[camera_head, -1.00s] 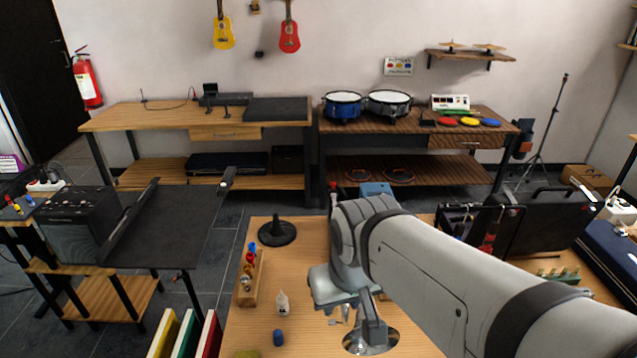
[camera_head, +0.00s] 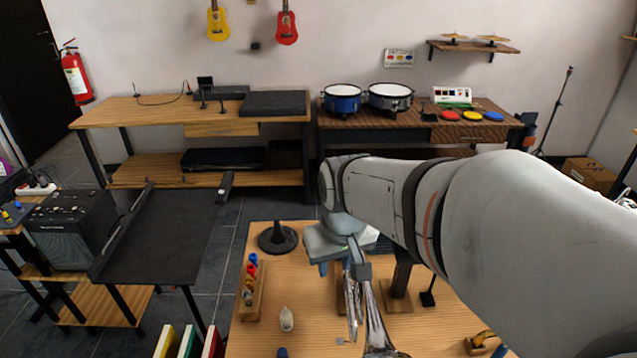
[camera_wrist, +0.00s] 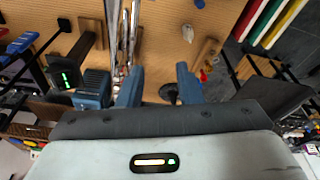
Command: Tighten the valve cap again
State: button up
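A shiny silver brass instrument (camera_head: 374,318) stands on the wooden worktable (camera_head: 302,262), its flared end low in the head view. Its tubes (camera_wrist: 117,45) run down from the top of the wrist view, left of my fingers. I cannot make out the valve cap in either view. My gripper (camera_wrist: 159,87) is open, with a clear gap between its two blue fingers and nothing visible in it. In the head view my gripper (camera_head: 335,268) is just beyond the silver tubes, partly hidden by its own body; I cannot tell whether it touches them.
A wooden rack (camera_head: 252,291) with coloured pieces, a small white bottle (camera_head: 287,318) and a round black base (camera_head: 278,237) are on the table's left. My arm hides much of the right side.

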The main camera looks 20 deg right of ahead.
jog(key=w+d+f+p, duration=0.2)
jog(key=w+d, duration=0.2)
jog(key=w+d+f+g+p, duration=0.1)
jog(key=w+d+f+p, duration=0.1)
jog(key=w, duration=0.3)
jog(key=w+d+f+g+p, duration=0.1)
jog(key=w+d+f+p, duration=0.1)
jog(key=w+d, duration=0.3)
jog(key=shift+d+f, duration=0.25)
jog(key=shift+d, duration=0.05)
jog(key=shift+d+f, duration=0.15)
jog(key=shift+f, duration=0.25)
jog(key=shift+f+b, duration=3.45)
jog(key=shift+f, duration=1.4)
jog(key=shift+c, duration=0.3)
jog(key=c, duration=0.6)
jog(key=shift+o, duration=0.2)
